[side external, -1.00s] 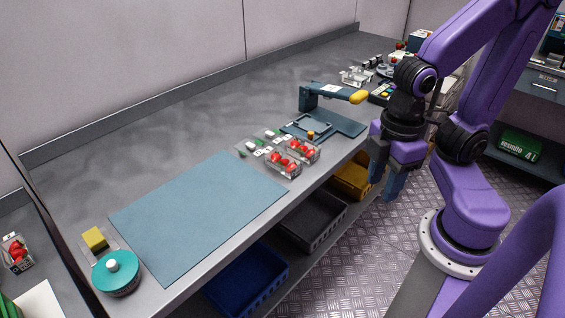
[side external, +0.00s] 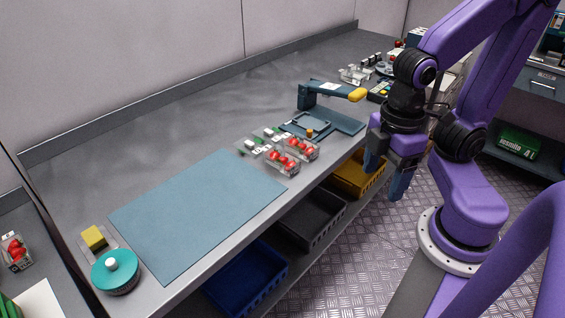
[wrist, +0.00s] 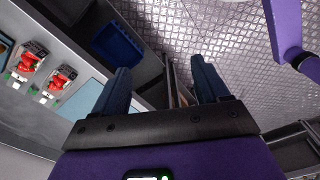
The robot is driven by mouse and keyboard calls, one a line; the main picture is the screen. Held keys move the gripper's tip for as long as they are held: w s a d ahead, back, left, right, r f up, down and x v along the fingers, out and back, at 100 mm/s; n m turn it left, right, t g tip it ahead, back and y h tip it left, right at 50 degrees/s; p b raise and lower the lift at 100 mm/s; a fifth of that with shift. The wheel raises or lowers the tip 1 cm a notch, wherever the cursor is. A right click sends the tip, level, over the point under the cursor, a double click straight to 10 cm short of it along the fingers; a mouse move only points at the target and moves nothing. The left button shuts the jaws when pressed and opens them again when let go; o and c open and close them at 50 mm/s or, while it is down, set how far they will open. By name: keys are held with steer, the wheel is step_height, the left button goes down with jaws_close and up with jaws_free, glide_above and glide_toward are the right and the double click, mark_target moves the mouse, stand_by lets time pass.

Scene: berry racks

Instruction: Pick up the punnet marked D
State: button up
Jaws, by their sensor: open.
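Two clear punnets of red berries stand side by side near the bench's front edge, a nearer one (side external: 282,160) and a farther one (side external: 302,148). They also show at the left of the wrist view, one at the far left (wrist: 27,62) and one beside it (wrist: 60,80). Small white and green pieces lie at their back ends. No letter is readable, so I cannot tell which is D. My gripper (side external: 386,176) is open and empty, pointing down beyond the bench's front edge, to the right of the punnets. Its fingers show apart in the wrist view (wrist: 160,68).
A blue-grey mat (side external: 195,215) lies left of the punnets. A teal device with a yellow-tipped arm (side external: 325,90) stands behind them to the right. Blue (side external: 248,280), dark grey (side external: 312,217) and yellow (side external: 358,177) bins sit below the bench. A teal-lidded round container (side external: 116,275) stands front left.

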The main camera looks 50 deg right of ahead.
steer(key=w+a+r+m+t, duration=0.25)
steer(key=w+m+t, duration=0.2)
steer(key=w, duration=1.25)
steer(key=r+m+t, duration=0.1)
steer(key=m+t, duration=0.5)
glide_above(277, 155)
steer(key=s+a, duration=0.3)
steer(key=a, duration=0.1)
steer(key=shift+s+d+m+t, duration=1.05)
steer(key=shift+s+d, duration=0.9)
steer(key=shift+s, duration=1.15)
step_height(277, 155, down, 16)
steer(key=shift+w+f, duration=0.1)
steer(key=shift+x, duration=3.8)
steer(key=shift+d, duration=0.1)
steer(key=c, duration=0.8)
